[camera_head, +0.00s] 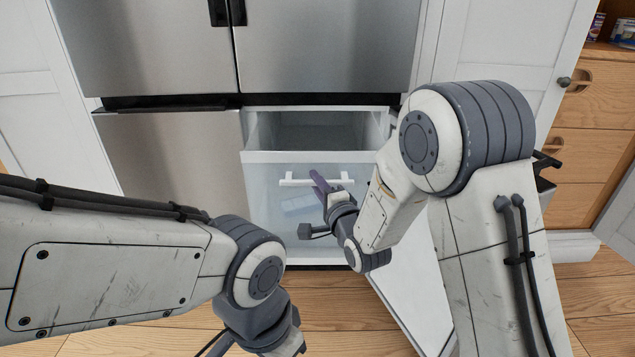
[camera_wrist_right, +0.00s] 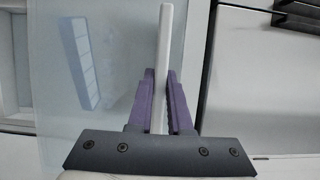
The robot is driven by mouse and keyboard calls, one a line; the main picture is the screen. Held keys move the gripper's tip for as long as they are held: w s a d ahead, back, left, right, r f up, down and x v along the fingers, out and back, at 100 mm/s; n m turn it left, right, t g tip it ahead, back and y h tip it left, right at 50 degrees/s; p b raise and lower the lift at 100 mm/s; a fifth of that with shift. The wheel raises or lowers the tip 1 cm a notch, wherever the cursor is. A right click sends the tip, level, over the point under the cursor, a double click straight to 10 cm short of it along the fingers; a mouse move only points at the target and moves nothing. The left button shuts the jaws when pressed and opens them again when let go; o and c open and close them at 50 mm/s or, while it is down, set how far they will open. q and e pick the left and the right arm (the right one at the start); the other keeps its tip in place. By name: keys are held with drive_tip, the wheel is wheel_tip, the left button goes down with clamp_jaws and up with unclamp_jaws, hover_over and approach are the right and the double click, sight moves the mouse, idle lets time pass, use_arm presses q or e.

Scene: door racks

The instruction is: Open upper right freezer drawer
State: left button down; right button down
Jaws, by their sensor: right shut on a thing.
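The upper right freezer drawer (camera_head: 262,205) has a translucent front and stands pulled out from the freezer, its inside showing behind the front. Its white bar handle (camera_head: 296,182) runs across the upper front. My right gripper (camera_head: 320,183) is at the right part of the handle. In the right wrist view the purple fingers of my right gripper (camera_wrist_right: 158,105) are on both sides of the white handle (camera_wrist_right: 163,50), shut on it. My left arm comes in from the left at the bottom of the head view; its gripper fingers are out of the picture.
The steel fridge doors (camera_head: 325,45) above are shut. A steel door (camera_head: 165,155) to the left of the drawer is shut. The freezer door (camera_head: 400,290) on the right stands open, partly behind my right arm. Wooden drawers (camera_head: 590,155) stand at the far right. Wooden floor lies in front.

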drive_tip(key=shift+d, duration=0.1)
drive_tip(key=c, duration=0.8)
unclamp_jaws()
drive_tip(key=shift+c, duration=0.2)
drive_tip(key=p+v, duration=0.1)
drive_tip(key=v, duration=0.6)
drive_tip(key=shift+s, duration=0.2)
